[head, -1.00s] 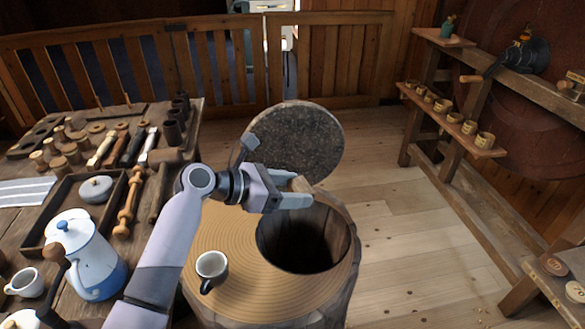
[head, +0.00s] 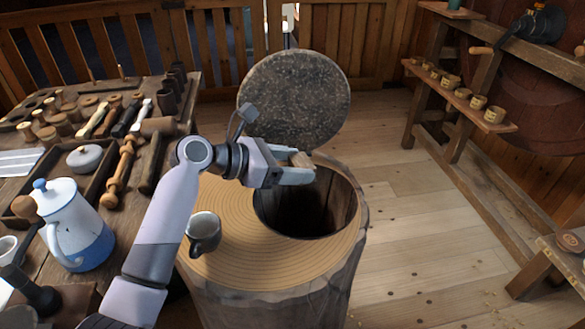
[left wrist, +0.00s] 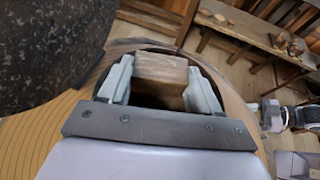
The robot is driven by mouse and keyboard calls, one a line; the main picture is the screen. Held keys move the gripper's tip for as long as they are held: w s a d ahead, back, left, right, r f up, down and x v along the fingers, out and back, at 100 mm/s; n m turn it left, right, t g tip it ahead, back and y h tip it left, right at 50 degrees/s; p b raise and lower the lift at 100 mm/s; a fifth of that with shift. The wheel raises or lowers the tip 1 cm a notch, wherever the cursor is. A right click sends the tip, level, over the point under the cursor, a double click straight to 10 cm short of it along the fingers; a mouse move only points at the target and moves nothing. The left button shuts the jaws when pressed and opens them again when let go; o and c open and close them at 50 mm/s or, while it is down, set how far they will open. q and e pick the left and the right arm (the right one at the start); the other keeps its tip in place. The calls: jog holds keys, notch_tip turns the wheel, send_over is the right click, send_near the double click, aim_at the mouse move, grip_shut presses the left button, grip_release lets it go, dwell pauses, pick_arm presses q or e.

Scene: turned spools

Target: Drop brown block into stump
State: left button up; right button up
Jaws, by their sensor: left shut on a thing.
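My left gripper (head: 297,168) is shut on the brown block (head: 301,159) and holds it over the back part of the stump's opening. In the left wrist view the block (left wrist: 160,70) sits between both fingers, with the dark hollow below it. The stump (head: 235,262) is hollow, with a ringed wooden top and a wide dark hole. Its round speckled lid (head: 295,98) stands raised behind the hole. The inside bottom of the stump is too dark to see. My right gripper is not in the head view.
A dark mug (head: 203,232) stands on the stump's rim at the left. A workbench at the left holds a white and blue pot (head: 75,228), turned wood and tools. A shelf with several small cups (head: 462,93) stands at the right. Floor between is clear.

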pick_arm(q)
jog(key=shift+f, duration=0.3)
jog(key=o, duration=1.1)
